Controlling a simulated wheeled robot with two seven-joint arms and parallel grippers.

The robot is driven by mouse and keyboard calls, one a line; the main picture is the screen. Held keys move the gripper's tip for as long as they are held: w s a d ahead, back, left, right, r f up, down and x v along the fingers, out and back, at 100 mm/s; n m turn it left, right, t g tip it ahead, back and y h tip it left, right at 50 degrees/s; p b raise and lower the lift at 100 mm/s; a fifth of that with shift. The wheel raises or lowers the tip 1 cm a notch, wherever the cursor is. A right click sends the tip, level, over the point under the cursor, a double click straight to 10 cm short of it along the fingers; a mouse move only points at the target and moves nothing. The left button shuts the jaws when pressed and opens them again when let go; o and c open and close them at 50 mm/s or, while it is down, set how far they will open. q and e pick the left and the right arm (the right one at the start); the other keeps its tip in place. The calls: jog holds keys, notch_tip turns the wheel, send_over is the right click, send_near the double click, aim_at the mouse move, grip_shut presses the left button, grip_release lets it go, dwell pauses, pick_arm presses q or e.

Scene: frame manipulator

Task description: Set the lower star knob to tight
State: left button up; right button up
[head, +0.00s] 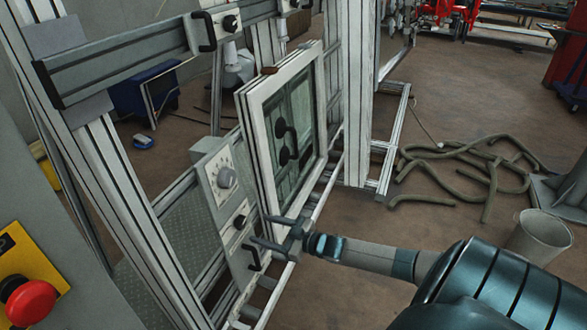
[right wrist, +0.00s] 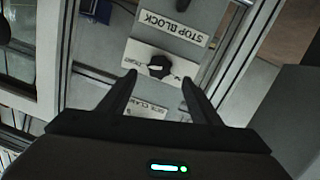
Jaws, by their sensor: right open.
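A partly readable word, seemingly "TIGHT", is on the plate. My right gripper (head: 259,229) is open and empty, in front of the knob. In the right wrist view my right gripper (right wrist: 158,78) has its fingers spread to either side, with no visible contact. My left gripper is not in view.
The white dial (head: 226,178) is above the knob and a black handle (head: 252,258) below it. A window frame (head: 253,120) stands behind my gripper. "STOP BLOCK" (right wrist: 171,26) and partly hidden "SILL CLAMP" (right wrist: 150,110) labels flank the knob. A red emergency button (head: 30,302) is at lower left.

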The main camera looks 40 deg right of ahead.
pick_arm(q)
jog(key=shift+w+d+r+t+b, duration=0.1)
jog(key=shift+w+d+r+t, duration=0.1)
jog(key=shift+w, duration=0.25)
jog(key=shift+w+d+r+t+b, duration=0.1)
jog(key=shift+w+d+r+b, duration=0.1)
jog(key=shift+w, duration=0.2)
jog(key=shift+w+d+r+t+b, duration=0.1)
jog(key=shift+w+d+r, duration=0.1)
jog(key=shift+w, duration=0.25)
pick_arm(e)
jog(key=v, duration=1)
jog(key=shift+d, duration=0.1)
